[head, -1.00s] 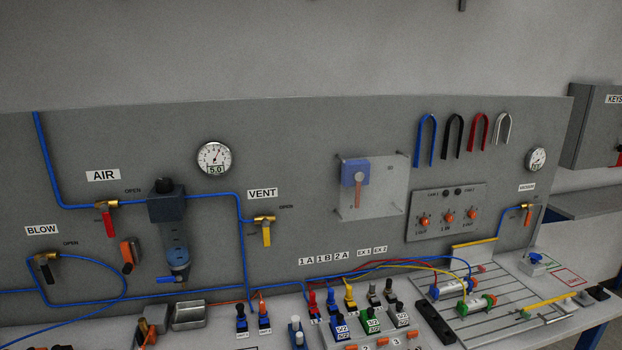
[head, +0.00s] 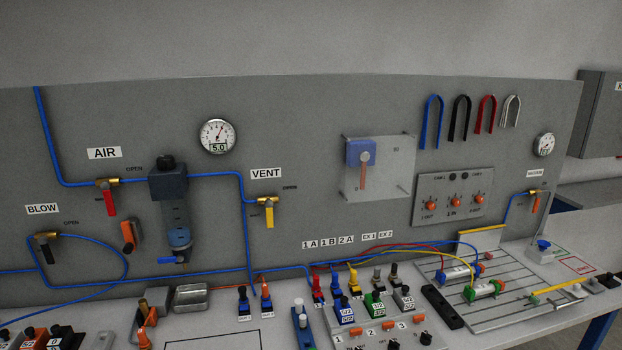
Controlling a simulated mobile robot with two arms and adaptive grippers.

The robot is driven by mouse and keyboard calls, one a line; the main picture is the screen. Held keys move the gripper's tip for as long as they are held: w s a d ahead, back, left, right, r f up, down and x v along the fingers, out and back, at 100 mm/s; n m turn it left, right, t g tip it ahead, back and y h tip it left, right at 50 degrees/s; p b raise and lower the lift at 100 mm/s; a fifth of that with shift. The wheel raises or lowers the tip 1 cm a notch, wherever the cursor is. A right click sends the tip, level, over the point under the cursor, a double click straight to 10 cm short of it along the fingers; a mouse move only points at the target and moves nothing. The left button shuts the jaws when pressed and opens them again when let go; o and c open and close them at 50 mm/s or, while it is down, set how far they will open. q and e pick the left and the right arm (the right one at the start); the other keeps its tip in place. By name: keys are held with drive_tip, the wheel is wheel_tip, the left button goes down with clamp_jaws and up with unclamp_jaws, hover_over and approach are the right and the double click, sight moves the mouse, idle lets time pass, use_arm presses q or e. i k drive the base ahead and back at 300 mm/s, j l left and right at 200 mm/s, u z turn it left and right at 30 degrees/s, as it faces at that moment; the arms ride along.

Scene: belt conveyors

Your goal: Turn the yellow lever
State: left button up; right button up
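The yellow lever (head: 269,216) hangs straight down from a brass valve on the grey panel, just below the VENT label (head: 266,174). The valve sits at the end of the blue tube (head: 245,230), with a small OPEN mark to its right. Nothing covers the lever. Neither of my grippers shows in the head view.
A red lever (head: 109,202) under AIR and a black lever (head: 47,254) under BLOW are on the same panel, left of a filter unit (head: 173,210). Below, the bench holds a metal tray (head: 190,298), several small valves and a slotted plate (head: 500,318). Space before the lever is clear.

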sight(268, 203)
drive_tip(key=j+z, duration=0.2)
drive_tip(key=z, duration=0.2)
drive_tip(key=k+j+z, duration=0.15)
drive_tip(key=z, duration=0.25)
drive_tip(key=k+j+z, duration=0.1)
drive_tip(key=j+z, duration=0.15)
drive_tip(key=z, duration=0.15)
